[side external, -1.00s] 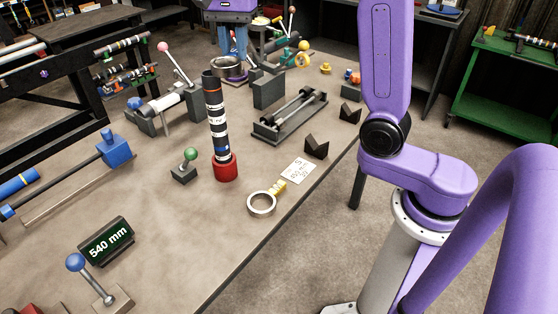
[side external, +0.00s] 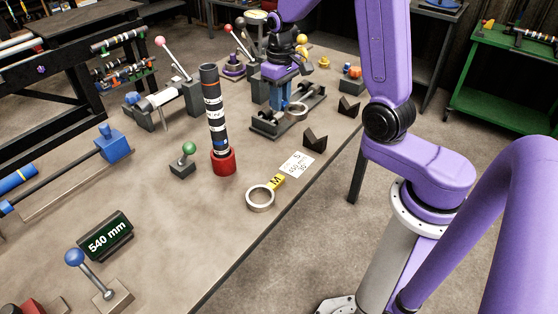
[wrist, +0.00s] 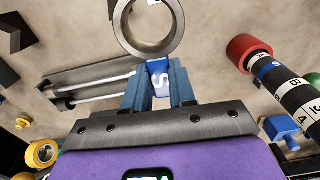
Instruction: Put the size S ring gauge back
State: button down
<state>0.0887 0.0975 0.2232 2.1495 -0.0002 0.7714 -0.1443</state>
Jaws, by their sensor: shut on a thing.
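The size S ring gauge is a steel ring with a blue handle marked S. In the wrist view the ring (wrist: 124,30) is beyond my fingertips and the blue handle (wrist: 159,80) is between them. My gripper (wrist: 158,92) is shut on that handle. In the side view my gripper (side external: 281,112) holds the ring (side external: 297,111) over the roller stand (side external: 268,128); its height is hard to judge. A white card (side external: 297,165) printed with S and small text lies bare on the table. A second ring gauge (side external: 260,199), with a yellow handle marked M, lies in front of it.
A banded black shaft (side external: 213,110) stands upright in a red holder (side external: 224,162), left of my gripper. Dark V-blocks (side external: 315,141) stand near the right table edge. A green-knobbed lever (side external: 189,149) and a 540 mm display (side external: 106,237) stand further left.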

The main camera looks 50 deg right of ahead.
jog(key=shift+s+d+f, duration=0.15)
jog(key=shift+s+f, duration=0.05)
jog(key=shift+f, duration=0.05)
jog(key=s+a, duration=0.8)
jog(key=a, duration=0.6)
jog(key=s+a, duration=0.8)
jog(key=a, duration=0.5)
send_over(207, 241)
notch_tip(207, 241, down, 9)
jog(key=shift+s+d+r, duration=0.1)
jog(key=shift+s, duration=0.05)
jog(key=shift+f, duration=0.25)
jog(key=shift+w+f, duration=0.2)
jog(key=shift+f, duration=1.35)
jog(key=shift+f, duration=0.1)
